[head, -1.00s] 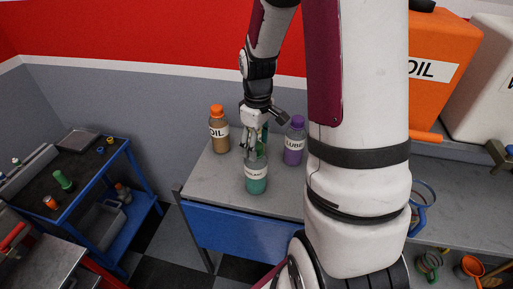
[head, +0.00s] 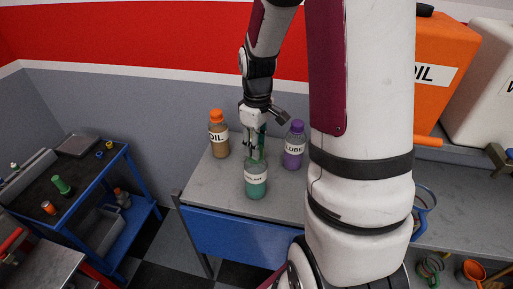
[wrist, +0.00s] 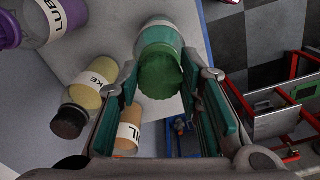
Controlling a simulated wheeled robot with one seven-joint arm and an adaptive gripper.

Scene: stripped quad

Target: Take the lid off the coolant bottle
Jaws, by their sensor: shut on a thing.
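The coolant bottle (head: 256,184), with teal liquid and a white label, stands upright near the front edge of the grey bench. In the wrist view the bottle (wrist: 158,42) shows beyond its green lid (wrist: 162,80). My gripper (head: 255,152) points down over the bottle's top. In the wrist view my gripper (wrist: 165,88) has its two fingers on either side of the green lid, shut on it. I cannot tell whether the lid is still touching the bottle's neck.
An oil bottle (head: 218,142) with an orange cap stands left of the coolant. A purple lube bottle (head: 293,148) stands to the right. The wrist view also shows a dark-capped brake bottle (wrist: 88,96) close to the fingers. A blue cart (head: 105,165) is at left.

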